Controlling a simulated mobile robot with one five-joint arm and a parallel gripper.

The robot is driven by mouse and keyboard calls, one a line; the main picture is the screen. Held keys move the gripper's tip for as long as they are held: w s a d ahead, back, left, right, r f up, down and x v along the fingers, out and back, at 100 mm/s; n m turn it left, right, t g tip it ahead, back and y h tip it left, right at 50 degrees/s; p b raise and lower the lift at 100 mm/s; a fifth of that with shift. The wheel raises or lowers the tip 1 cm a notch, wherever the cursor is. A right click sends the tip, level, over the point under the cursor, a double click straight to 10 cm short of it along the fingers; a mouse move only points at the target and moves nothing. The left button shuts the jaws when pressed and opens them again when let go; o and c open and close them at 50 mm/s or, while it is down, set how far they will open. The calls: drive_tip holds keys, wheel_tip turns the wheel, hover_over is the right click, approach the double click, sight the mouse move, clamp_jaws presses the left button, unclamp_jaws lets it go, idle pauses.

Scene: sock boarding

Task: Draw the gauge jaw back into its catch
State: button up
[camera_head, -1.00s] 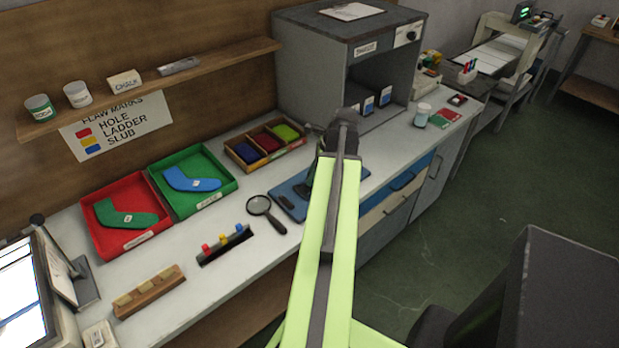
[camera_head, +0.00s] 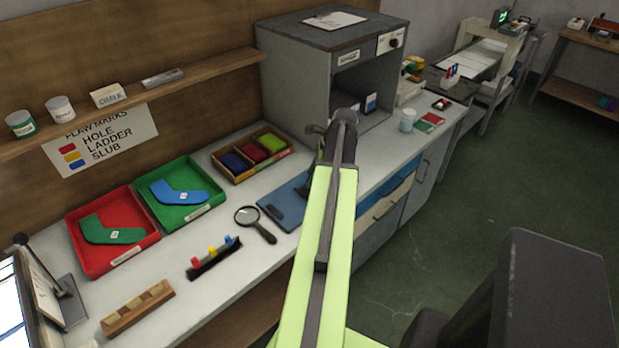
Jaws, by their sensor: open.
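A blue board (camera_head: 292,192) lies on the bench to the right of the magnifier; it looks like the gauge. A small dark piece (camera_head: 275,211) sits on its left part. Its right part is hidden behind my arm, and I cannot make out a jaw or a catch on it. My gripper (camera_head: 319,158) is at the far end of my green arm, over or beyond the board's right side. It is mostly hidden behind the arm; the jaws are open and no held thing shows.
A magnifier (camera_head: 247,216) and a rack of coloured pegs (camera_head: 213,258) lie left of the board. Red (camera_head: 84,263) and green (camera_head: 151,210) trays hold socks. A sorting box (camera_head: 240,177) and a grey cabinet (camera_head: 295,80) stand behind. The bench front has free room.

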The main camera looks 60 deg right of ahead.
drive_tip(key=shift+r, duration=0.1)
drive_tip(key=p+v, duration=1.6)
drive_tip(key=v, duration=0.1)
drive_tip(key=shift+r, duration=0.1)
